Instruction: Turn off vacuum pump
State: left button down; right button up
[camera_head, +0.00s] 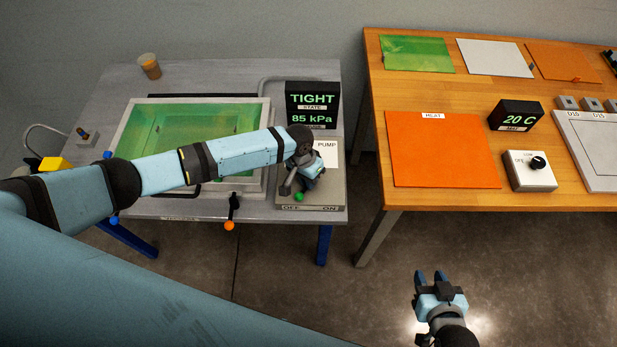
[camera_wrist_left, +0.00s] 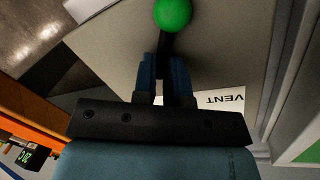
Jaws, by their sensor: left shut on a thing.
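The pump box (camera_head: 325,190) stands at the right end of the grey table, with a "PUMP" label on top and "OFF" and "ON" marked along its front edge. Its lever ends in a green knob (camera_head: 298,197), which lies toward the "OFF" side. My left gripper (camera_head: 290,188) is over the box, with the lever held between its fingers. In the left wrist view the green knob (camera_wrist_left: 173,14) sticks out past the fingers (camera_wrist_left: 164,75). My arm hides part of the box. My right gripper (camera_head: 431,276) is open and empty above the floor.
A display (camera_head: 312,105) behind the box reads "TIGHT" and "85 kPa". A wooden table (camera_head: 400,200) stands right, across a gap.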

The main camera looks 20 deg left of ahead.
pick_arm(q)
jog(key=c, duration=1.2)
grip_release()
jog(key=shift+o, duration=0.2)
notch_tip(320, 180, up, 14)
jog(key=w+a+b, duration=0.1)
jog(key=a, duration=0.1)
jog(key=shift+a+f, duration=0.2)
jog(key=shift+a, duration=0.1)
jog(key=s+d+f+t+h, duration=0.4)
jog(key=s+d+f+t, duration=0.15)
jog(key=s+d, duration=0.2)
jog(key=s+a+f+n+t+y, duration=0.1)
jog(key=s+a+f+t+y, duration=0.1)
jog(key=s+a+t, duration=0.4)
jog(key=s+a, duration=0.4)
jog(key=s, duration=0.3)
jog(key=shift+s+a+f+y, duration=0.15)
jog(key=shift+s+f+y, duration=0.05)
jog(key=shift+f+y, duration=0.2)
